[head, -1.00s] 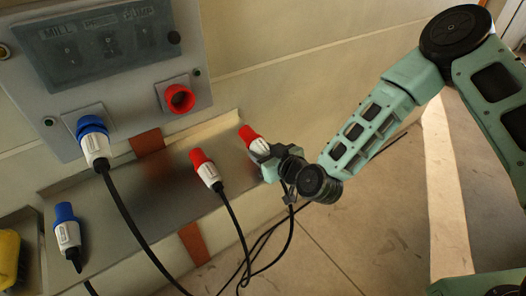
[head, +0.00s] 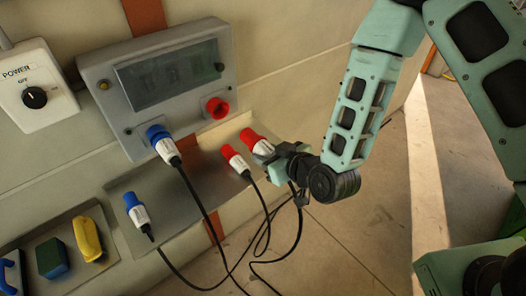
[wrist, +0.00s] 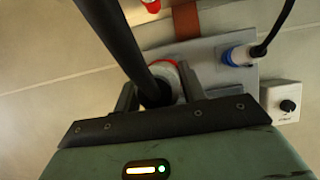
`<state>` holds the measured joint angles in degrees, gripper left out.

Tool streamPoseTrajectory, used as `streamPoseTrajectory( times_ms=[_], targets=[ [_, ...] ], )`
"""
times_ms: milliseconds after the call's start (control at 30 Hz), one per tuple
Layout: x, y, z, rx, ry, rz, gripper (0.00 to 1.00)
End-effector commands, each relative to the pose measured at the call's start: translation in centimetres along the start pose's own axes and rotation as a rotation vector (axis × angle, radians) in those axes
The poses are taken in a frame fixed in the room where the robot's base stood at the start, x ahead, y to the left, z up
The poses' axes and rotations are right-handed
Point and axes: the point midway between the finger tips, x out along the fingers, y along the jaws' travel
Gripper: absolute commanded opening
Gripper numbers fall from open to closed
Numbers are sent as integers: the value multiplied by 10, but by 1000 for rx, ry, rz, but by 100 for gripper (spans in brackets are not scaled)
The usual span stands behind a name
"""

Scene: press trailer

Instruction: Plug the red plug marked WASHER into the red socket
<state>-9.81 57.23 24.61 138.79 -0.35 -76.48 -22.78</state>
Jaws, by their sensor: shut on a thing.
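My gripper (head: 268,151) is shut on a plug with a red head (head: 249,135) and a white body, its black cable hanging down. It is held in the air, its red end tilted up and left. In the wrist view the plug's white body (wrist: 163,74) shows between the fingers, partly hidden by the cable; its marking cannot be read. The red socket (head: 217,107) is at the lower right of the grey panel, empty, up and left of the held plug and apart from it. A second red plug (head: 228,152) is just left of the held one, its label unreadable.
A blue plug (head: 161,141) sits in the panel's blue socket; its cable hangs in front. A loose blue plug (head: 135,209) is on the metal shelf (head: 185,191). A POWER switch box (head: 35,90), a yellow object (head: 87,240) and a green sponge-like block (head: 52,257) are left. Cables cross below.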

Motion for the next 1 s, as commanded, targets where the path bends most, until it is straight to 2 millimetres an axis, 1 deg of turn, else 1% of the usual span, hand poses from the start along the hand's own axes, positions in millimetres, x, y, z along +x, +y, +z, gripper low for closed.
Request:
streamPoseTrajectory(
  times_ms=[33,100,267,1000],
  targets=[
    [-2,1,-4,-1,0,2,13],
    [-1,1,-5,0,0,3,13],
    [7,1,-8,1,0,3,13],
    [71,2,-38,1,2,4,13]
  ],
)
